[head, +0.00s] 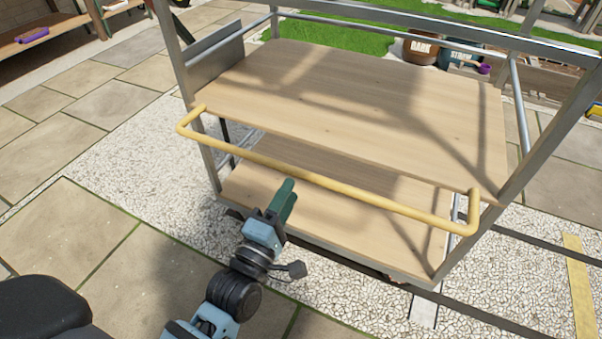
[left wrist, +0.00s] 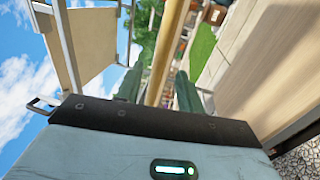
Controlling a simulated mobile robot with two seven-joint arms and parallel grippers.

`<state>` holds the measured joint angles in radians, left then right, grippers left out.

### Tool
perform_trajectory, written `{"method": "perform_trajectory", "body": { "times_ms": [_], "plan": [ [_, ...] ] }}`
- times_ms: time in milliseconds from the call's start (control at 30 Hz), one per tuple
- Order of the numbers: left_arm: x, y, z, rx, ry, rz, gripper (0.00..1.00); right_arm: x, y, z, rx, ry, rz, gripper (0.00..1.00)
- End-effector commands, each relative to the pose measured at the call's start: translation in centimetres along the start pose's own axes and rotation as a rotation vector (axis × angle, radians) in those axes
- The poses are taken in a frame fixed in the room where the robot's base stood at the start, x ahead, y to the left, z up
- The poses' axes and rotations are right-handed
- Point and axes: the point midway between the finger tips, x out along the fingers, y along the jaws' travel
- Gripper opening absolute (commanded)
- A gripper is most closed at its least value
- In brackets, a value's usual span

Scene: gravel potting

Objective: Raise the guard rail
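The yellow guard rail (head: 330,184) is a U-shaped bar on the front of a metal-framed cart. Its ends meet the frame near the upper shelf's front corners, and its long bar sticks out toward me, around or just below that shelf's front edge. My left gripper (head: 287,190) is in front of the cart, with its green fingers close to the bar, left of its middle. In the left wrist view, the rail (left wrist: 170,45) runs between the two spread fingers of the left gripper (left wrist: 160,85). I cannot tell whether they touch it. My right gripper is out of view.
The cart has a bare wooden upper shelf (head: 350,95) and a lower shelf (head: 330,215). Grey posts stand at its corners. Labelled pots (head: 421,47) stand behind it. A bench with a purple object (head: 32,36) is at the far left. Paving and gravel in front are clear.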

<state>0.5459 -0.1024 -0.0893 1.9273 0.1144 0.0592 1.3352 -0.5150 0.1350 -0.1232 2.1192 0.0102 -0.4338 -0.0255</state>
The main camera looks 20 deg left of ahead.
Motion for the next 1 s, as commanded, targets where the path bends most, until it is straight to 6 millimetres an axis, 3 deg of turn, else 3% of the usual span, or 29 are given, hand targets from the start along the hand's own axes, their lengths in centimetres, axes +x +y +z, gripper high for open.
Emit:
{"method": "perform_trajectory", "body": {
  "times_ms": [200, 400, 800, 1000],
  "plan": [
    [3.3, -0.1, 0.0, 0.000, 0.000, 0.002, 0.38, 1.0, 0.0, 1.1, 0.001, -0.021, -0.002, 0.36],
    [5.3, -0.1, 0.0, 0.002, 0.000, 0.000, 0.38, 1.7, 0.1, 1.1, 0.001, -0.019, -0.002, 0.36],
    [6.0, 0.0, 0.0, 0.001, 0.000, -0.001, 0.38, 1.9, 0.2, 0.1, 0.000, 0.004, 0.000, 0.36],
    [6.0, 0.0, 0.0, 0.002, 0.000, -0.001, 0.13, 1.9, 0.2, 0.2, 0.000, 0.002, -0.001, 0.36]
  ]
}}
